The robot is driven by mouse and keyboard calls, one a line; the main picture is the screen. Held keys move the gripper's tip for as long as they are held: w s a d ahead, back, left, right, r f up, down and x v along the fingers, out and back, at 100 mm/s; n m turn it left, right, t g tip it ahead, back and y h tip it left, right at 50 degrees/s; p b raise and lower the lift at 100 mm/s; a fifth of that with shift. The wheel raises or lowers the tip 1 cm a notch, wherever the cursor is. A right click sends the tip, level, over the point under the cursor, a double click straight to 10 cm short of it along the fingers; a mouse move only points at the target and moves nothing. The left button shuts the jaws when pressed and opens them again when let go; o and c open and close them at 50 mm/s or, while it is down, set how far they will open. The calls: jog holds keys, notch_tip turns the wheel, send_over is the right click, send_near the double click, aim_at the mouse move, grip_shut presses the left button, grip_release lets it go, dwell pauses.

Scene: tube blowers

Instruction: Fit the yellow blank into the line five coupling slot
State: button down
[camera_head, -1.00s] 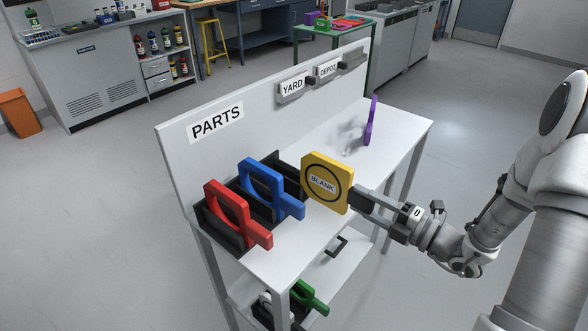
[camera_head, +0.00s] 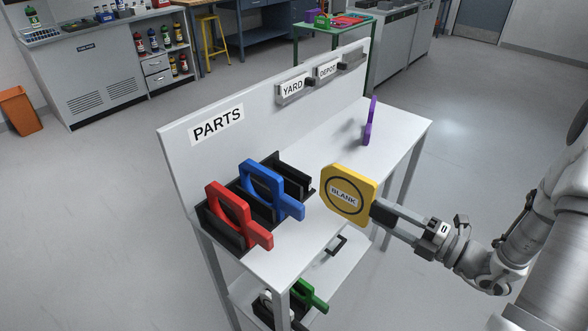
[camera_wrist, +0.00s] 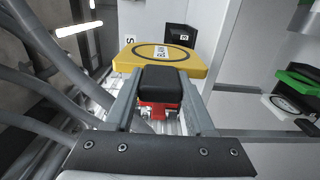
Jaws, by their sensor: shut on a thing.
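The yellow blank (camera_head: 348,194) is a flat yellow plate with a black ring and a "BLANK" label. My gripper (camera_head: 378,212) is shut on its handle and holds it upright in front of the parts bench, right of the black rack. In the wrist view the yellow blank (camera_wrist: 165,55) shows beyond the jaws of my gripper (camera_wrist: 160,95). No line five coupling slot can be made out in either view.
A red part (camera_head: 228,215) and a blue part (camera_head: 262,185) stand in the black rack (camera_head: 296,174) on the white bench (camera_head: 402,127). A purple part (camera_head: 370,122) stands at the bench's far end. A green part (camera_head: 308,294) is on the lower shelf.

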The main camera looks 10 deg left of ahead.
dwell(0.4)
jog(key=shift+w+r+p, duration=0.2)
jog(key=shift+r+p, duration=0.1)
jog(key=shift+p, duration=0.05)
jog(key=shift+w+r+m+t+h+p, duration=0.25)
jog(key=shift+w+m+t+h+p, duration=0.7)
jog(key=shift+h+p, duration=0.25)
jog(key=shift+w+r+m+t+h+p, duration=0.3)
jog(key=shift+w+m+t+h+p, duration=0.6)
jog(key=shift+p, duration=0.45)
jog(key=shift+w+r+m+t+h+p, duration=0.25)
jog(key=shift+w+m+t+h+p, duration=0.65)
jog(key=shift+h+p, duration=0.35)
jog(key=shift+s, duration=0.1)
jog(key=shift+a+r+y, duration=0.1)
jog(key=shift+y, duration=0.15)
